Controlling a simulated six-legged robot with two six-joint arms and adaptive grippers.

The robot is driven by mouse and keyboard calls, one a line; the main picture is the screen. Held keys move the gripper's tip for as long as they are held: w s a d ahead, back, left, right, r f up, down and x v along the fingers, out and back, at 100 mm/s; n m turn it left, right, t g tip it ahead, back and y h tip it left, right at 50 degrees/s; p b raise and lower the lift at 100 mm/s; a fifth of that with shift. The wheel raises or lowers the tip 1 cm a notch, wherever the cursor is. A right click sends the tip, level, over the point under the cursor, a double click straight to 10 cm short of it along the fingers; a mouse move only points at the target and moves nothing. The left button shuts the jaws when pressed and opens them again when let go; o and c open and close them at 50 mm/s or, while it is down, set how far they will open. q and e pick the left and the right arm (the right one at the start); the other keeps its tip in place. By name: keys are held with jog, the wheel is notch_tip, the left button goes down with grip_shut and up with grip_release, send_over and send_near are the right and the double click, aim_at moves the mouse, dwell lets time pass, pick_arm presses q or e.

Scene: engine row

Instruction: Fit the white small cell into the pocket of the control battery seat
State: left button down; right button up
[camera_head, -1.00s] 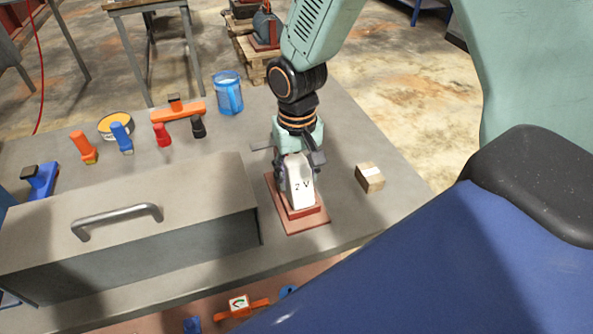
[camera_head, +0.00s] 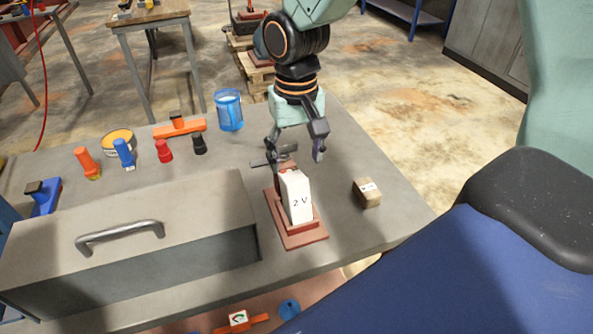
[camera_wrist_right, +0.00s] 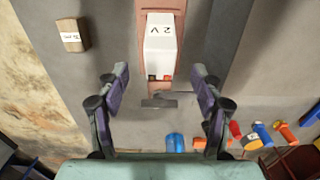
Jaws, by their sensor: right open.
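The white small cell (camera_head: 297,197), marked "2 V", stands upright on the reddish-brown control battery seat (camera_head: 302,238). Its lower end appears to be in the seat's raised part; how deep it sits cannot be told. In the right wrist view the cell (camera_wrist_right: 160,42) shows from above, on the seat (camera_wrist_right: 163,5), with a red spot at its near end. My right gripper (camera_head: 298,158) is open and empty, above and behind the cell. In the wrist view its fingers (camera_wrist_right: 162,82) are spread wide, clear of the cell. My left gripper is not in view.
A small tan block (camera_head: 367,192) lies right of the seat. A grey box with a handle (camera_head: 120,235) stands to the left. The bench between seat and block is clear.

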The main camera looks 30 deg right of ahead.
aim_at(295, 179)
jog(key=shift+w+r, duration=0.25)
jog(key=shift+r, duration=0.8)
jog(key=shift+o, duration=0.5)
jog(key=shift+r, duration=0.2)
jog(key=shift+s+f, duration=0.15)
jog(key=f+b, duration=0.4)
jog(key=f, duration=0.3)
jog(key=shift+w+f, duration=0.15)
jog(key=shift+w, duration=0.05)
jog(key=shift+s+f, duration=0.1)
jog(key=shift+f, duration=0.6)
notch_tip(295, 179, down, 4)
jog(key=shift+d+f+b, duration=0.1)
jog(key=shift+f+b, duration=0.15)
jog(key=shift+b, duration=0.2)
jog(key=shift+w+f, duration=0.25)
jog(key=shift+f, duration=0.15)
jog(key=shift+s+r, duration=0.2)
jog(key=shift+s, duration=0.1)
jog(key=shift+c, duration=0.6)
jog(key=shift+w+f, duration=0.1)
jog(key=shift+w, duration=0.15)
jog(key=c, duration=0.6)
jog(key=shift+s, duration=0.15)
jog(key=c, duration=0.5)
grip_shut()
